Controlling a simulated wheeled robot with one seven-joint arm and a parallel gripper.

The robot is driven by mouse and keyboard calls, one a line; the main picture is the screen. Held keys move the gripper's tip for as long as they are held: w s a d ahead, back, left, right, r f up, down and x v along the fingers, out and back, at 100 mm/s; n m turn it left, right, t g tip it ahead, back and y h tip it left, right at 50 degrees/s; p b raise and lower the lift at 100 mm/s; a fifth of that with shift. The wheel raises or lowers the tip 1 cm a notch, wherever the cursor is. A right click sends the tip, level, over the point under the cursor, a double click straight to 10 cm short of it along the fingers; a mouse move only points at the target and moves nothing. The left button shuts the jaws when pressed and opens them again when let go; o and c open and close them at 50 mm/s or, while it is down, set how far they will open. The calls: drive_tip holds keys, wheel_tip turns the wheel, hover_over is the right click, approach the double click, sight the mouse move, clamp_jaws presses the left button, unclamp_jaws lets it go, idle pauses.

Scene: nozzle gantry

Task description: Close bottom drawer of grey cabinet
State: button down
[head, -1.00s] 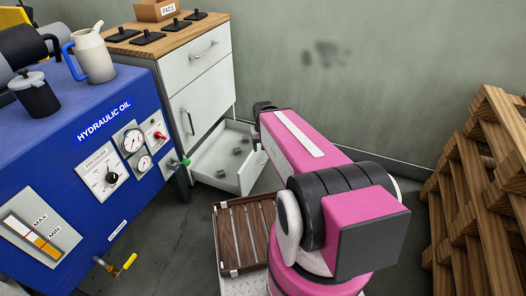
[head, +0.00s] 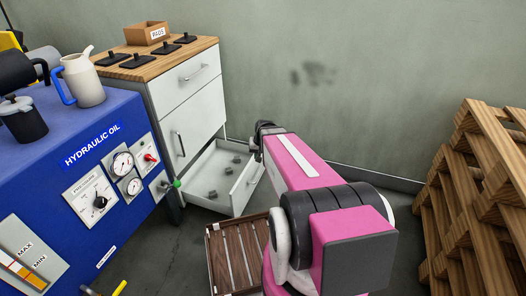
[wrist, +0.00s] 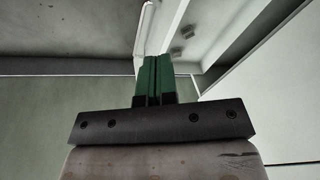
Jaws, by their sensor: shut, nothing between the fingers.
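The grey cabinet (head: 190,95) has a wooden top and stands against the wall. Its bottom drawer (head: 246,190) is pulled well out, with several small grey blocks inside; the drawers above it are shut. My gripper (wrist: 154,62) is shut and empty, its green fingers together. In the wrist view, the fingertips are close to the drawer's front panel (wrist: 175,28), and small blocks show beyond it; I cannot tell whether they touch. In the head view, my pink arm reaches to the drawer's right side, and the fingertips are hidden.
A blue hydraulic oil unit (head: 75,190) with gauges stands at the left, close to the cabinet. A slatted brown crate (head: 232,262) is on the floor in front of the drawer. Wooden pallets (head: 475,200) are stacked at the right. Floor by the right wall is clear.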

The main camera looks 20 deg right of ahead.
drive_tip(key=w+d+f+m+t, duration=0.2)
drive_tip(key=w+d+f, duration=0.3)
drive_tip(key=w+d, duration=0.4)
drive_tip(key=w+d+f+m+t, duration=0.25)
drive_tip(key=w+d+f, duration=0.25)
drive_tip(key=w+d, duration=0.4)
drive_tip(key=w+a+f, duration=0.6)
drive_tip(key=w+f, duration=0.1)
drive_tip(key=w, duration=0.2)
drive_tip(key=shift+a+f, duration=0.15)
drive_tip(key=shift+w+a, duration=0.1)
drive_tip(key=w+a, duration=0.8)
drive_tip(key=a, duration=0.3)
drive_tip(key=w+a, duration=0.9)
drive_tip(key=a, duration=0.3)
drive_tip(key=shift+a, duration=0.15)
